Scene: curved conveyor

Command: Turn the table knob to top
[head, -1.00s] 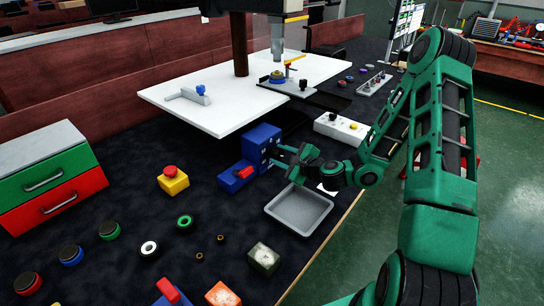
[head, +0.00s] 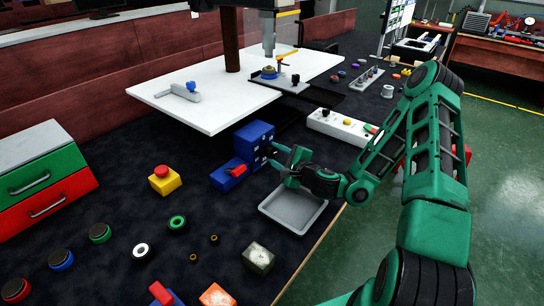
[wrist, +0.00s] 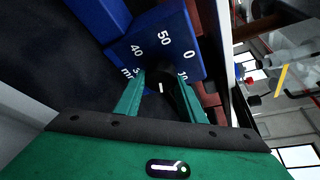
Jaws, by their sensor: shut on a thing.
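A blue box (head: 254,138) stands on the dark table, left of my gripper in the head view. In the wrist view the box face (wrist: 185,50) carries a white dial scale, with 50, 0 and 40 readable. A black knob (wrist: 168,90) with a short white mark sits at the middle of that dial, between my two green fingers. My gripper (wrist: 163,84) is shut on the knob, and the fingers cover part of the scale. In the head view my gripper (head: 283,163) reaches the box's right face, and the knob is hidden there.
A grey tray (head: 293,218) lies just below my gripper. A blue block with a red switch (head: 235,171) adjoins the box. A white panel (head: 343,127) with knobs stands behind, and a yellow block with a red button (head: 164,180) is to the left.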

